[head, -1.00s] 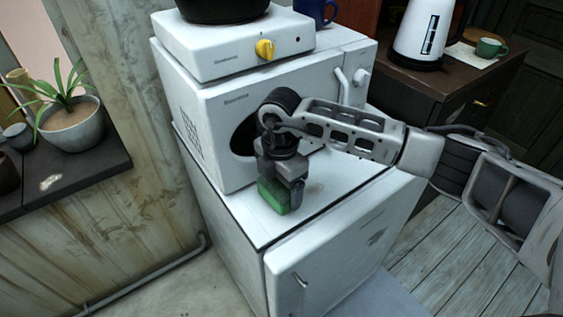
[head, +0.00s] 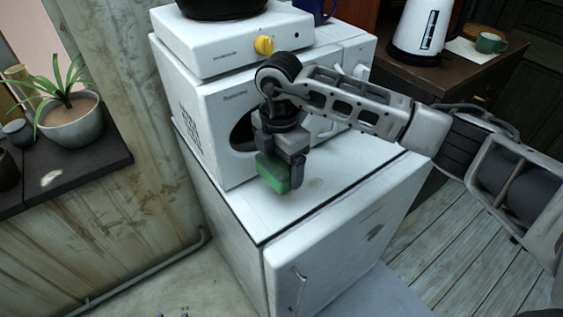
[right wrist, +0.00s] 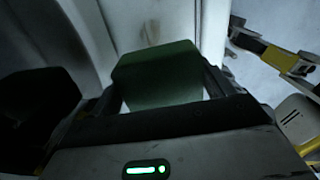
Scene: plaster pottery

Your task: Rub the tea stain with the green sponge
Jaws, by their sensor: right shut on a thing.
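The green sponge (head: 273,172) is held in my right gripper (head: 282,170), which points down over the white top of the low fridge-like cabinet. The sponge also shows in the right wrist view (right wrist: 158,75), between the fingers. A faint brownish stain (head: 316,183) marks the cabinet top just right of the sponge. A brownish mark also shows beyond the sponge in the right wrist view (right wrist: 152,33). The sponge appears to be above the surface, beside the stain. Small dark tips at the bottom edge of the head view may be my left gripper; its state cannot be told.
A white oven (head: 213,110) with a hotplate (head: 225,42) on it stands close behind my right gripper. A kettle (head: 422,30) and green cup (head: 490,42) are on the dark cabinet at right. A potted plant (head: 72,122) sits at left. The front of the cabinet top is clear.

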